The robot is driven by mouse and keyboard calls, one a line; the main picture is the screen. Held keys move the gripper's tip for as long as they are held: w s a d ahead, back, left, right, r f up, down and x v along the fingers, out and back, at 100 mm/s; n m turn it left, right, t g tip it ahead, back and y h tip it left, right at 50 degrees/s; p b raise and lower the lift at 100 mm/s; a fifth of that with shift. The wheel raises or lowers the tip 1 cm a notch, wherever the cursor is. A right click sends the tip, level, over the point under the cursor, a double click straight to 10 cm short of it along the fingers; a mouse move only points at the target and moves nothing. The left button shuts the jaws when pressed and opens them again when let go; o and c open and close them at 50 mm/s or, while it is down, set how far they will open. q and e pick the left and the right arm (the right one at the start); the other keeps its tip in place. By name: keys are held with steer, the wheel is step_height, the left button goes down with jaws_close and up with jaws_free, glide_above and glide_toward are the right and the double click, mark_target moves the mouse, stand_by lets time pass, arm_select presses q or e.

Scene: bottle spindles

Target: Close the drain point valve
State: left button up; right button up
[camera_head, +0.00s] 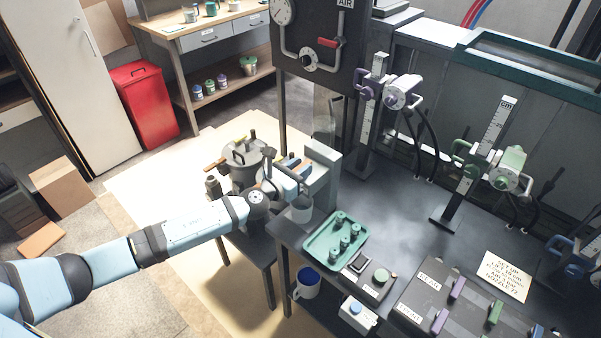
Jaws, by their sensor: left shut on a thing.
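My left arm reaches in from the left, and its gripper (268,160) is at the bench's left end, beside a grey block (322,172). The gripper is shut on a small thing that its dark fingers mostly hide. I cannot tell for sure whether that is the drain point valve, as no label shows there. My right gripper is not in view.
A lidded metal pot (243,158) stands behind my gripper. A green tray (318,252) with several small cylinders lies on the dark bench (400,215), in front of stands with scales. A red bin (143,103) stands behind on the left.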

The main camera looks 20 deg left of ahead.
arm_select(q)
steer(key=shift+w+r, duration=0.1)
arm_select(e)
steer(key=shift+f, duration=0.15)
arm_select(q)
steer(key=o, duration=0.7)
steer(key=shift+o, duration=0.4)
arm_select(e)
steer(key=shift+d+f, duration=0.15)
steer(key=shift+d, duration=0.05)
arm_select(q)
steer(key=b+v, duration=0.2)
steer(key=v, duration=1.1)
steer(key=shift+s+a, duration=0.2)
steer(key=shift+s, duration=0.15)
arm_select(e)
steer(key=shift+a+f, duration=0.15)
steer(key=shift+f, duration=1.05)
